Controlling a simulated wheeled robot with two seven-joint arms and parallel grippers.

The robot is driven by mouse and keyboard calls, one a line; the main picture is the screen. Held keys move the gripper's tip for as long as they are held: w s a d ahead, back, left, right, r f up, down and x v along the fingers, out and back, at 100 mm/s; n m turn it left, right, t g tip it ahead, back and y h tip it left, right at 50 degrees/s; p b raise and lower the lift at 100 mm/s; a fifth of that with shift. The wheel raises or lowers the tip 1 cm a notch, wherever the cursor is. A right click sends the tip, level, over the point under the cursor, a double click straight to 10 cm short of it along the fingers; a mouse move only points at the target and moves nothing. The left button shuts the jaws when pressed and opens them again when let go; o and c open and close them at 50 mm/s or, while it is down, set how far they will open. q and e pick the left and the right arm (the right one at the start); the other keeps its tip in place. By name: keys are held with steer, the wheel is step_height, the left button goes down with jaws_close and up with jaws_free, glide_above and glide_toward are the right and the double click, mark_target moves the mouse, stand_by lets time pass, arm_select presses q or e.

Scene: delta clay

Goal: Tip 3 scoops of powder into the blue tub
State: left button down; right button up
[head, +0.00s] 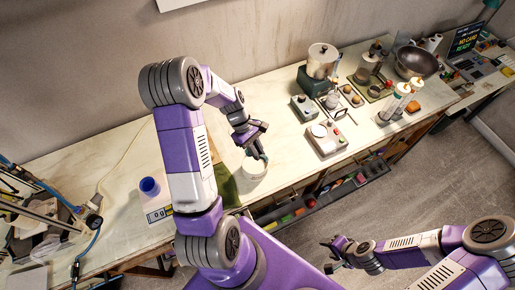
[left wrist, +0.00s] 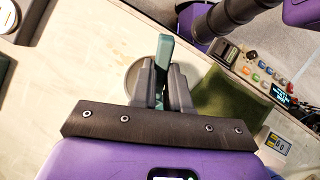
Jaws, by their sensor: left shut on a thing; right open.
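The blue tub (head: 150,187) stands upright on a small scale (head: 160,214) at the left of the bench in the head view. I cannot see into it. My left gripper (head: 260,152) is shut on a green scoop handle, which also shows between the fingers in the left wrist view (left wrist: 165,48). It is over a pale round container (head: 254,170) at the bench's front edge. The container is partly hidden behind the fingers in the left wrist view (left wrist: 133,78). The scoop's bowl and any powder are hidden. My right gripper (head: 340,254) is open and empty, off the bench.
A green mat (head: 226,187) lies between the scale and the container. A white device (head: 326,137), a blender-like jar (head: 322,60) and bottles (head: 398,97) stand to the right. A cable-laden frame (head: 50,210) stands at far left. The bench behind the container is mostly clear.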

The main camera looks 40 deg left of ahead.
arm_select(q)
steer(key=shift+f+b, duration=3.1)
steer(key=shift+f, duration=1.55)
step_height(320, 180, up, 9)
steer(key=p, duration=0.7)
steer(key=shift+f, duration=0.15)
steer(key=shift+f, duration=0.1)
